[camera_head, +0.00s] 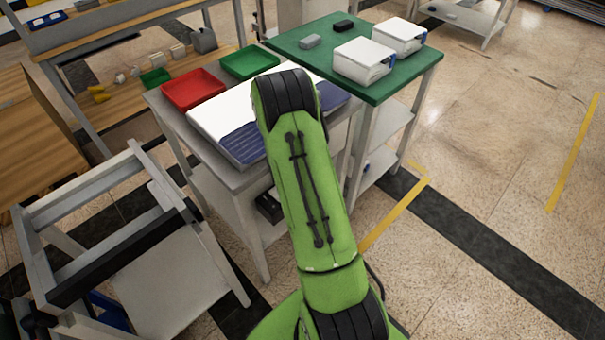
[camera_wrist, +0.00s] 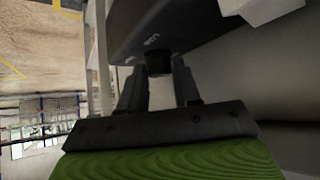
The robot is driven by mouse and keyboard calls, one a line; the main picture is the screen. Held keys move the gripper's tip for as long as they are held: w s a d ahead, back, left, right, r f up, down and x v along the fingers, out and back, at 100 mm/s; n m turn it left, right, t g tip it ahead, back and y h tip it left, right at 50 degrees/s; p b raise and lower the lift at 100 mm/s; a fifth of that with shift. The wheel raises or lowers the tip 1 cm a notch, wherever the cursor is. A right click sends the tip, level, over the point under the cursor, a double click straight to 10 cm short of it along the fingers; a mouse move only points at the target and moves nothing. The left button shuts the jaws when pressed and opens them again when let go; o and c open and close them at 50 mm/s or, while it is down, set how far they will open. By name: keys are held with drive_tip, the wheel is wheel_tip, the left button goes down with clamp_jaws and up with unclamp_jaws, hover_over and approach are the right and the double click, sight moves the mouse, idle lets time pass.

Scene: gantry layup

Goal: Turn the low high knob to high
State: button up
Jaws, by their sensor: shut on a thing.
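In the wrist view a dark box-shaped unit (camera_wrist: 180,25) fills the top middle. Its face carries small pale lettering, too blurred to read fully. A short black knob (camera_wrist: 158,62) sticks out of that face. My gripper (camera_wrist: 158,76) has one finger on each side of the knob and is shut on it. I cannot tell the knob's setting. In the head view my green arm hides the gripper and the knob; a dark unit (camera_head: 268,207) shows partly on the lower shelf of the grey table, left of my arm.
The grey table (camera_head: 157,100) holds a red tray (camera_head: 193,90), a green tray (camera_head: 249,62) and a white panel. A green-topped table (camera_head: 375,85) with two white boxes stands to its right. Floor at right is open.

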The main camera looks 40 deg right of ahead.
drive_tip(key=shift+a+f+m, duration=0.15)
drive_tip(key=shift+m, duration=0.15)
drive_tip(key=o, duration=0.8)
drive_tip(key=shift+c, duration=0.2)
drive_tip(key=p+v, duration=1.5)
drive_tip(key=p, duration=0.2)
drive_tip(key=shift+a+r, duration=0.25)
drive_tip(key=shift+a, duration=0.1)
